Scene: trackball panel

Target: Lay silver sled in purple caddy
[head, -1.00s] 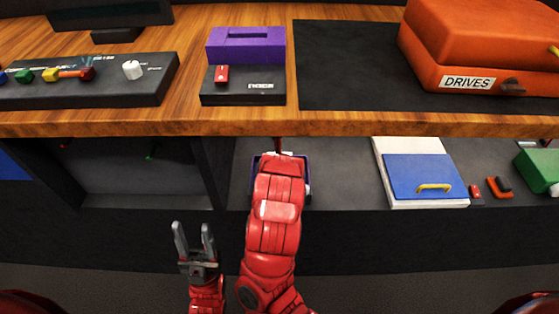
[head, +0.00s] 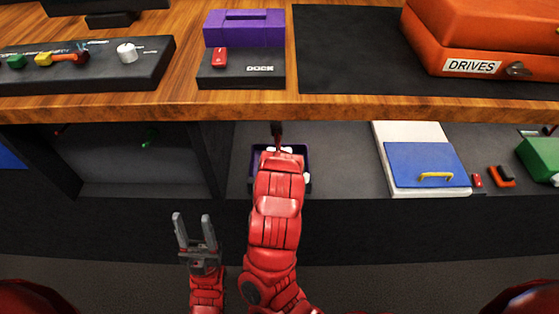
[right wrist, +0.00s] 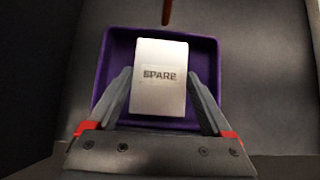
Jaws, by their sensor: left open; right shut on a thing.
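The silver sled (right wrist: 159,98), a pale block lettered SPARE, is between the fingers of my right gripper (right wrist: 160,77), which is shut on it. In the right wrist view the sled overlaps the inside of the purple caddy (right wrist: 108,62). I cannot tell whether it touches the caddy's floor. In the head view the caddy (head: 308,160) sits on the lower shelf under the desk edge, mostly hidden by my right arm. My left gripper (head: 193,216) is open and empty, low in front of the desk and left of my right arm.
The wooden desk edge (head: 350,108) overhangs the shelf. A thin dark-red rod (right wrist: 167,12) stands just beyond the caddy. A blue panel with yellow handle (head: 425,165) lies to its right. A black DOCK unit with a purple block (head: 243,28) is on the desk above.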

